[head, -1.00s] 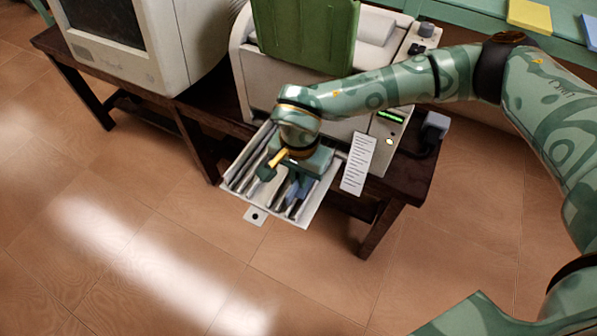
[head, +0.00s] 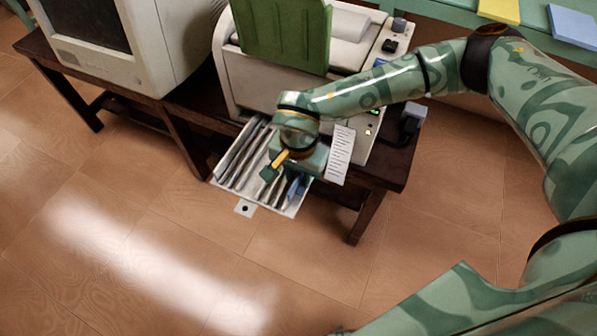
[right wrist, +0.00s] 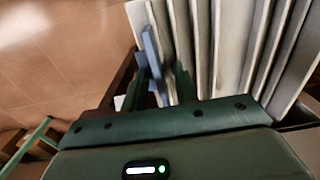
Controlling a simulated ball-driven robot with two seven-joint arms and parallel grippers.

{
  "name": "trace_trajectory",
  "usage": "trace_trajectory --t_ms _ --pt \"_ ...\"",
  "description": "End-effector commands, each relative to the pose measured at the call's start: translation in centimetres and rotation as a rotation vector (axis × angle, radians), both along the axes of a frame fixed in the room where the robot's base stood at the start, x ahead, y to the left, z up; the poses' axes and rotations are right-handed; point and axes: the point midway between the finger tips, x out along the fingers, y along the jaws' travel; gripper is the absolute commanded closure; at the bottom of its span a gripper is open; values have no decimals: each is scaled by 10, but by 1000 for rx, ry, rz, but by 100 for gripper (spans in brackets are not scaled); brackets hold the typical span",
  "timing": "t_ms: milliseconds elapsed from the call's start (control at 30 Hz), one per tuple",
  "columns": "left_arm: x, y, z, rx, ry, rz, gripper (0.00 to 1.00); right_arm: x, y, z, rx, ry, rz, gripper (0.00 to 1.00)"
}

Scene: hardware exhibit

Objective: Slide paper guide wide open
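The paper guide (head: 294,188) is a small blue piece on the grey ribbed tray (head: 226,177) at the front of the cream machine. It stands near the tray's right side in the head view. In the right wrist view the guide (right wrist: 151,55) is an upright blue plate by the tray's left edge. My right gripper (head: 281,180) reaches down over the tray at the guide. In the right wrist view its dark green fingers (right wrist: 158,86) lie around the guide's lower part. Whether they press on it cannot be told. My left gripper is not in view.
The cream machine (head: 243,88) with a green upright panel (head: 283,35) stands on a dark wooden table (head: 385,165). A monitor (head: 165,48) stands to its left. A white printed label (head: 341,152) is beside the tray. The tiled floor in front is clear.

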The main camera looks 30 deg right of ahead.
Motion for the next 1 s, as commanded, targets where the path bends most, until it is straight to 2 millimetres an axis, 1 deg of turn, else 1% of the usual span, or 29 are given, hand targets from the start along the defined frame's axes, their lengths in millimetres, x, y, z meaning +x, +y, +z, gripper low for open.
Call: trace_trajectory --t_ms 167,267,300,367,600,700,800,900,1000 --pt "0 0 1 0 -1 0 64 0 0 2 0 -1 0 71" --pt "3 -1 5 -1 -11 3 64 1 0 12 -1 -4 0 71" --pt "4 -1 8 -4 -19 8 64 1 0 20 -1 -6 1 71" --pt "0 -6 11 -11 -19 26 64 1 0 34 0 -9 0 71" --pt "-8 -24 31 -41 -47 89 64 1 0 102 0 -11 -1 71" --pt "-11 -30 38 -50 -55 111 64 1 0 126 0 -9 0 71" --pt "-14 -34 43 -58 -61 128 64 1 0 144 -1 -7 -1 71" --pt "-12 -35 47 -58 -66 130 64 1 0 156 0 -4 0 71" --pt "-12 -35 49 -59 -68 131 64 1 0 162 0 -2 1 71"
